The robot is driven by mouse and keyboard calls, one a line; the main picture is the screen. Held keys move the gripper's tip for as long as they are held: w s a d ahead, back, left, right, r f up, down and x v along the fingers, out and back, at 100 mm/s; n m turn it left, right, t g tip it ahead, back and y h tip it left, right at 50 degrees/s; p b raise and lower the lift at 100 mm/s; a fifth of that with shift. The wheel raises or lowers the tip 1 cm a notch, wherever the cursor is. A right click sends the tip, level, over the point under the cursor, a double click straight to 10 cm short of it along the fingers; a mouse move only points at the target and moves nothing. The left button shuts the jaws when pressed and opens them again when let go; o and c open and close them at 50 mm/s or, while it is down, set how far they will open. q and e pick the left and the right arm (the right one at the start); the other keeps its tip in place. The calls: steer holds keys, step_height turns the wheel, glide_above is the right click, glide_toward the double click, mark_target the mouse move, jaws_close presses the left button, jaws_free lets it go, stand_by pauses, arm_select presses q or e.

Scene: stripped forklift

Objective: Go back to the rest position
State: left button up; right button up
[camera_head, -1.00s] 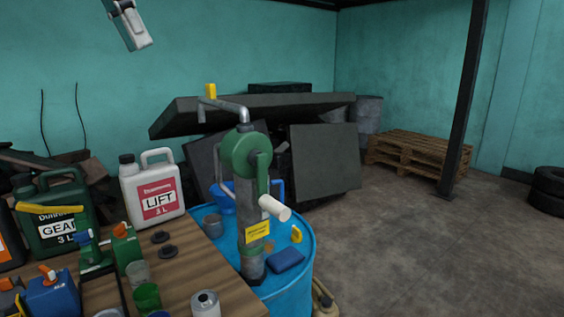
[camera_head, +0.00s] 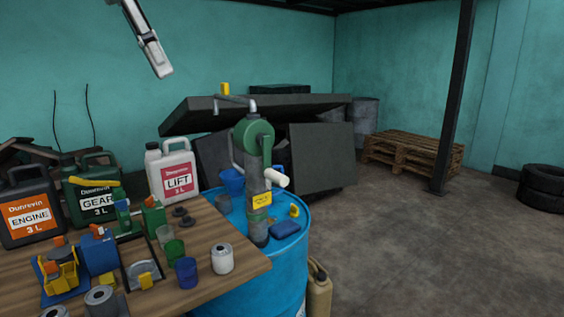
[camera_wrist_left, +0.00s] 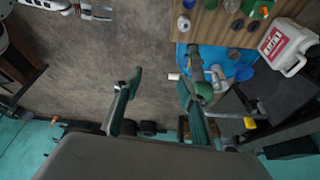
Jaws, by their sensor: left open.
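My left gripper (camera_head: 163,71) is at the upper left of the head view, high in front of the teal wall. It is well above and apart from the workbench and the green hand pump (camera_head: 253,140). In the left wrist view its two dark fingers (camera_wrist_left: 158,82) stand wide apart with nothing between them. The pump, with a white-gripped crank, stands on a blue drum (camera_head: 285,270) and also shows in the left wrist view (camera_wrist_left: 205,92), beside one finger. My right gripper cannot be made out in the head view.
The wooden workbench (camera_head: 225,275) holds ENGINE (camera_head: 30,208), GEAR (camera_head: 95,190) and LIFT (camera_head: 172,172) jugs, cups and cans. Dark panels (camera_head: 320,160) lean behind the drum. A pallet (camera_head: 412,153), a post (camera_head: 456,95) and tyres (camera_head: 541,188) stand right.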

arm_select(q)
steer(key=w+d+f+m+g+h, duration=0.2)
steer(key=d+f+m, duration=0.3)
steer(key=d+f, duration=0.5)
steer(key=w+d+f+m+g+h, duration=0.2)
steer(key=w+d+f+m, duration=0.3)
steer(key=f, duration=0.8)
steer(key=s+d+f+m+h, duration=0.1)
steer(key=s+d+f+h, duration=0.45)
steer(key=d+f, duration=0.2)
steer(key=s+d+f+m+h, duration=0.2)
steer(key=s+d+f+h, duration=0.2)
steer(key=d+f+h, duration=0.4)
steer(key=a+f+n+t+y, duration=0.6)
steer(key=a+f+n+t, duration=0.25)
steer(key=f, duration=0.25)
steer(key=a+f+n+t+y, duration=0.6)
steer(key=a+f+n+t, duration=0.2)
steer(key=f+n+t, duration=0.25)
steer(key=s+a+f+n+g+y, duration=0.1)
steer(key=s+a+f+g+y, duration=0.2)
steer(key=s+a+f, duration=0.3)
steer(key=s+a+f+n+g+y, duration=0.1)
steer(key=s+a+f+g+y, duration=0.2)
steer(key=s+a+f, duration=0.4)
steer(key=s+f, duration=0.6)
steer(key=shift+a+f, duration=0.15)
arm_select(e)
steer(key=shift+w, duration=0.5)
